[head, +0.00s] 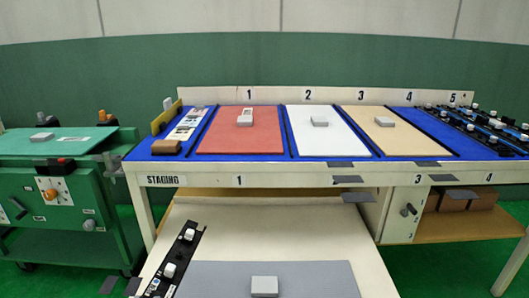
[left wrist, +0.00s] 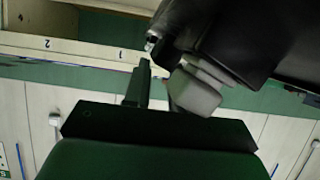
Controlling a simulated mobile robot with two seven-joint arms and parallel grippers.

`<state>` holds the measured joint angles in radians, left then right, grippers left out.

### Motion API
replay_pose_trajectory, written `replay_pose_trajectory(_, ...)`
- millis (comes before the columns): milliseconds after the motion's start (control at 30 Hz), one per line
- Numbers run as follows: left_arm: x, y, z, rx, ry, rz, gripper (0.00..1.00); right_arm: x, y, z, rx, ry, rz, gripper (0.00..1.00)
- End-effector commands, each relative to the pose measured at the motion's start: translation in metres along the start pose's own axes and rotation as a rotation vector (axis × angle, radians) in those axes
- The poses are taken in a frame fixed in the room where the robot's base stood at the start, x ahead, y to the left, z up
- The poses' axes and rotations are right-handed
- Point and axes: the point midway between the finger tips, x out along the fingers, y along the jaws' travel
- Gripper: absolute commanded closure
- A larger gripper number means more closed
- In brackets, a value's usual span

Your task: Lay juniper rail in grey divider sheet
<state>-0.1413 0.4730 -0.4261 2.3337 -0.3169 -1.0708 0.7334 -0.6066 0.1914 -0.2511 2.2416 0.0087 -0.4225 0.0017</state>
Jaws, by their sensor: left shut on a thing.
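The grey divider sheet (head: 215,282) lies on the white surface at the bottom of the head view, with a light grey block (head: 264,286) on it. My left gripper (left wrist: 160,75) shows only in the left wrist view. Its fingers reach up to a large dark thing (left wrist: 245,40) at the upper right and are shut on it. A light grey block-shaped part (left wrist: 195,92) shows beside the fingers. I cannot tell whether the dark thing is the juniper rail. My right gripper is in neither view.
A black strip with pale knobs (head: 175,262) lies left of the grey sheet. The blue table behind holds a red sheet (head: 215,140), a white sheet (head: 335,140) and a tan sheet (head: 392,140). Knobbed strips crowd its right end. A green cart (head: 60,205) stands left.

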Motion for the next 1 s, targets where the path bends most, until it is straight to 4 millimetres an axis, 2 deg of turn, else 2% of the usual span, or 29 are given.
replay_pose_trajectory(33, -0.005, 0.0, -0.01, -0.001, 0.003, 0.0, 1.0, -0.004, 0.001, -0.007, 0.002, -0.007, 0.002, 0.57)
replay_pose_trajectory(500, -0.024, 0.0, -0.046, 0.0, 0.003, 0.0, 1.0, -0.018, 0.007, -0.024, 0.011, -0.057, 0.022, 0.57)
replay_pose_trajectory(700, -0.029, 0.0, -0.055, 0.0, 0.004, 0.0, 1.0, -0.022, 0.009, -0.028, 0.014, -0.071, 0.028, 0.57)
replay_pose_trajectory(1000, -0.031, 0.0, -0.058, 0.0, 0.004, 0.001, 1.0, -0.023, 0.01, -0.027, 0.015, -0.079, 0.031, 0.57)
